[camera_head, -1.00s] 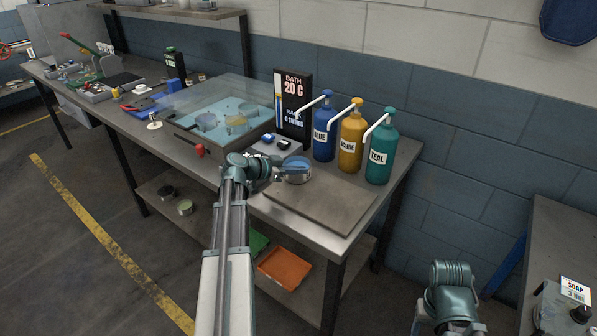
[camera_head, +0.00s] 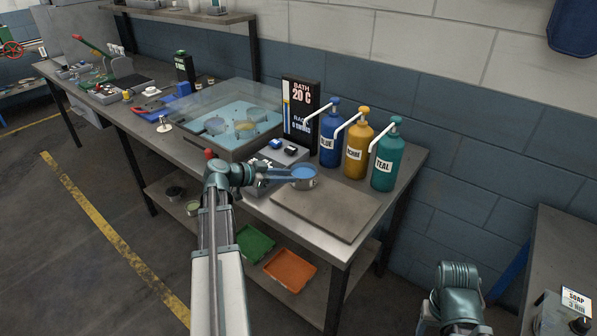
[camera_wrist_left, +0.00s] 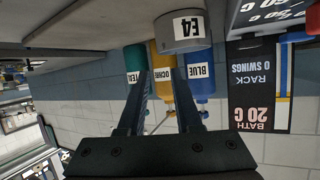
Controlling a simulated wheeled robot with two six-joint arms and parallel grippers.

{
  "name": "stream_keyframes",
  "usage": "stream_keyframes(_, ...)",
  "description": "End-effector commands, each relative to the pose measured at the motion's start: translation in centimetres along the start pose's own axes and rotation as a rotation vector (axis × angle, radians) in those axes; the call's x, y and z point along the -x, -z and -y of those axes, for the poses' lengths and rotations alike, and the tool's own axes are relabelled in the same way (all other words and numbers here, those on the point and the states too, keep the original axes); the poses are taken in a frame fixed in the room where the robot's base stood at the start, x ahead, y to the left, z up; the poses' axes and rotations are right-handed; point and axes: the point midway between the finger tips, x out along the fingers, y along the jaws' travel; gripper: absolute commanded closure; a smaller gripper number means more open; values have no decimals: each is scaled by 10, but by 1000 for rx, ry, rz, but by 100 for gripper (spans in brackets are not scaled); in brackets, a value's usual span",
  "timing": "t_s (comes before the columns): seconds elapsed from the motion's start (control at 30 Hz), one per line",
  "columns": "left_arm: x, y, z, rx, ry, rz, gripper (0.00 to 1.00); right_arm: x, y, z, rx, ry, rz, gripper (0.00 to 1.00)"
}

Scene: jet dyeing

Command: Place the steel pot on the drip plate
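The steel pot (camera_head: 305,182) is small and round with blue contents. In the head view it stands upright at the back left edge of the flat grey-brown drip plate (camera_head: 335,212); I cannot tell whether its whole base is on the plate. In the left wrist view the pot (camera_wrist_left: 182,38), labelled E4, shows upside down just past the fingertips. My left gripper (camera_head: 288,174) is left of the pot. Its fingers (camera_wrist_left: 162,74) are apart with nothing between them. My right arm is at lower right; its fingers cannot be made out.
Blue (camera_head: 331,140), ochre (camera_head: 358,150) and teal (camera_head: 386,160) pump bottles stand behind the plate. A dark bath sign (camera_head: 299,108) and a clear-lidded bath (camera_head: 225,125) are to the left. The plate's front and right are clear.

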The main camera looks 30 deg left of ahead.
Motion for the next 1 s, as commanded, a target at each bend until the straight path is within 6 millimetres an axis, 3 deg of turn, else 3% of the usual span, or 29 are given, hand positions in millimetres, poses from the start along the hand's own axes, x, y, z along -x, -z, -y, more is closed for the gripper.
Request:
stream_keyframes(0.1, 22, 2, 0, 1, 2, 0, 67, 11, -1, -1, 0, 0, 0, 39)
stream_keyframes(0.3, 39, 1, 0, 0, 1, 0, 67, 16, -1, -2, 0, 0, 0, 39)
stream_keyframes(1.0, 42, 0, 0, 0, 0, 0, 67, 16, -1, -2, 0, 0, 0, 39)
